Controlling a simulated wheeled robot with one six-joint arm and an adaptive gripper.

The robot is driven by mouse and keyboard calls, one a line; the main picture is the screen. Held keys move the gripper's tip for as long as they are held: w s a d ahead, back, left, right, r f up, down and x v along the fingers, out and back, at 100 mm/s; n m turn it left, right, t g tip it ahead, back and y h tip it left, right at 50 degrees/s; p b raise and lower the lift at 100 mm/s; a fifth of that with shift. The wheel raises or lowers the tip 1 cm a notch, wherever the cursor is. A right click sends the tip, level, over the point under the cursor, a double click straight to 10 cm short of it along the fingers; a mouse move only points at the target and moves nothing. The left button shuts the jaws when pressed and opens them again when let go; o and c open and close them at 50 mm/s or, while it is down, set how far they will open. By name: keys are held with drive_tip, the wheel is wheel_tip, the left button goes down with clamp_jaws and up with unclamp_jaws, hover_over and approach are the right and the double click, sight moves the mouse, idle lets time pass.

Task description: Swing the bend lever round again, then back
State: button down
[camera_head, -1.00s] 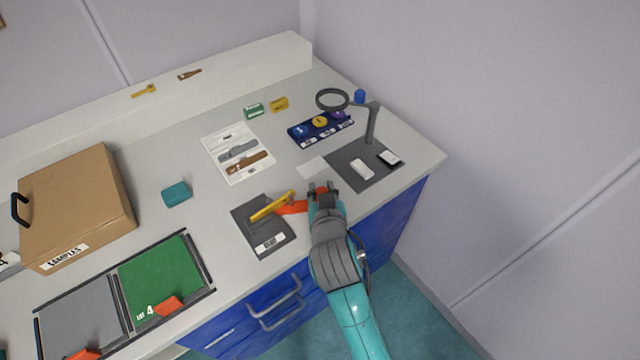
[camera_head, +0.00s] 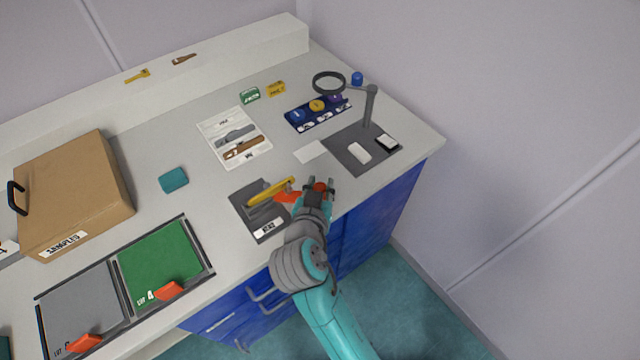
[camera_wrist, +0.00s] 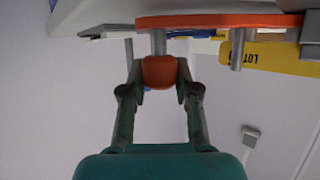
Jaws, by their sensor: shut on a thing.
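The bend lever is an orange arm (camera_head: 285,196) on the dark bend fixture plate (camera_head: 252,222), which lies near the front edge of the bench. A yellow strip (camera_head: 270,192) stands in the fixture, above the plate. My gripper (camera_head: 319,186) is at the lever's right end, shut on its orange knob. In the wrist view the orange knob (camera_wrist: 159,72) sits between my fingertips, below the orange lever bar (camera_wrist: 215,20). The yellow strip (camera_wrist: 285,58), with dark lettering, shows at the right there. My fingers partly hide the knob in the head view.
A magnifier stand (camera_head: 370,108) and a grey mat (camera_head: 345,160) with two small blocks are to the right. A printed sheet (camera_head: 215,125) lies behind. A cardboard box (camera_head: 75,195) and a green-panelled tray (camera_head: 160,262) are left. The bench's front edge is close to my arm.

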drive_tip(key=shift+s+f, duration=0.1)
drive_tip(key=c, duration=0.8)
unclamp_jaws()
drive_tip(key=v, duration=1.2)
